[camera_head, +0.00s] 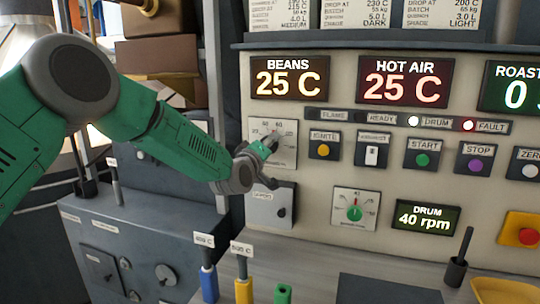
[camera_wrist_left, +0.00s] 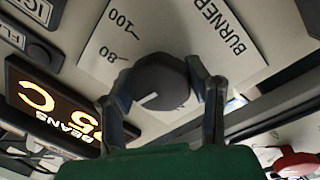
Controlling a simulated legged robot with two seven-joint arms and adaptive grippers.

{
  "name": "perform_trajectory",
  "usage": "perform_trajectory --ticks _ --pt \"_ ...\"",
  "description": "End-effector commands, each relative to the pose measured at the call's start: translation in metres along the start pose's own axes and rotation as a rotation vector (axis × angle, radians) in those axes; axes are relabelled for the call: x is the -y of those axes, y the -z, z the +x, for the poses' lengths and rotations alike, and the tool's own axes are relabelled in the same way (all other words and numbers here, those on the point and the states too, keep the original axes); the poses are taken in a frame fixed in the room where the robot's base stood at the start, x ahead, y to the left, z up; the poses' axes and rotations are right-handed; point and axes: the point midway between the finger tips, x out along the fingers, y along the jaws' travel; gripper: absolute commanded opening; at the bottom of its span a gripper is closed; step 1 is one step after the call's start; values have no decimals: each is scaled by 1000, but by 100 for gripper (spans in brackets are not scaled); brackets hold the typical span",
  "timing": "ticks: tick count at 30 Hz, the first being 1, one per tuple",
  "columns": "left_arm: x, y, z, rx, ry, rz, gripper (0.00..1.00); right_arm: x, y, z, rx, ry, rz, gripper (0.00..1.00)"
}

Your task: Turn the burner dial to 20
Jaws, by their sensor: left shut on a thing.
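The burner dial is a dark round knob (camera_wrist_left: 160,80) with a white pointer line, on a pale plate lettered BURNER (camera_wrist_left: 215,50). In the left wrist view, 80 and 100 show on the plate and the pointer aims to the lower left. The number it meets is hidden, so I cannot read the setting. My left gripper (camera_wrist_left: 165,92) is shut on the knob, one finger on each side. In the head view the same plate (camera_head: 287,155) sits left of the IGNITE button, and my left gripper (camera_head: 262,158) covers much of it. My right gripper is not in view.
The BEANS display (camera_head: 289,77) and HOT AIR display (camera_head: 404,80) each read 25 C. A green-knobbed dial (camera_head: 354,213) sits below right, beside the DRUM display (camera_head: 426,215) at 40 rpm. Blue (camera_head: 209,283) and yellow (camera_head: 243,289) handles stand below my gripper.

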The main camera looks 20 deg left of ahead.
Motion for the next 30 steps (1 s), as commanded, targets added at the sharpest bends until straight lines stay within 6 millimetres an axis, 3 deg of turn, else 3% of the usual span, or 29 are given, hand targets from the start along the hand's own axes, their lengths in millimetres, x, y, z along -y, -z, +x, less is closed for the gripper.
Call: perform_trajectory --ticks 30 --pt "9 -6 -1 -94 1 -942 15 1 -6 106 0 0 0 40"
